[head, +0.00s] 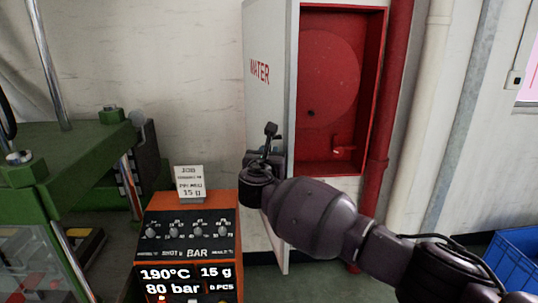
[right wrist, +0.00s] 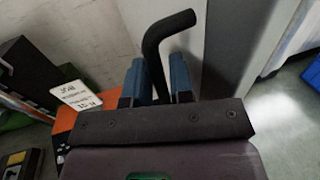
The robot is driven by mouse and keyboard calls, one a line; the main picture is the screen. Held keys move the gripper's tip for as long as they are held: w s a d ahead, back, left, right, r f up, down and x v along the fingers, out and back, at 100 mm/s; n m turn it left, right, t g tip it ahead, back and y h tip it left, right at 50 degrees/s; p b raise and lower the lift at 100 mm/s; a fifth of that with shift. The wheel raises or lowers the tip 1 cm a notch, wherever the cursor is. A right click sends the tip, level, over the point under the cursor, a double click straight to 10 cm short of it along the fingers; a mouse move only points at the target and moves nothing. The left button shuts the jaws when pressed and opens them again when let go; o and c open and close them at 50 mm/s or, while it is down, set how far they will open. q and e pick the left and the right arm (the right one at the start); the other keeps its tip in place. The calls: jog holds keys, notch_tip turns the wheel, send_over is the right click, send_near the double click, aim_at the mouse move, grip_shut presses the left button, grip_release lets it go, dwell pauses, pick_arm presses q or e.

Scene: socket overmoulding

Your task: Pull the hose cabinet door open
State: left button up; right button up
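The hose cabinet door (head: 268,85) is a pale panel marked WATER in red. It stands swung well out from the red cabinet (head: 330,75), whose inside shows. My right gripper (head: 268,152) is on the left, outer side of the door. A dark bent door handle (head: 270,130) sticks up above it. In the right wrist view the handle (right wrist: 153,50) runs down between the two blue fingers of my right gripper (right wrist: 160,82), which look closed on it. The handle's lower part is hidden behind the gripper body. My left gripper is not in view.
An orange machine console (head: 190,235) with a card on top stands close to the left of the gripper. A green machine frame (head: 65,160) is further left. A red pipe (head: 393,90) runs right of the cabinet. A blue crate (head: 515,262) is at lower right.

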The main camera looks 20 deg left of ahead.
jog(key=shift+s, duration=0.15)
jog(key=s+d+b, duration=0.1)
jog(key=s, duration=0.9)
jog(key=shift+s, duration=0.25)
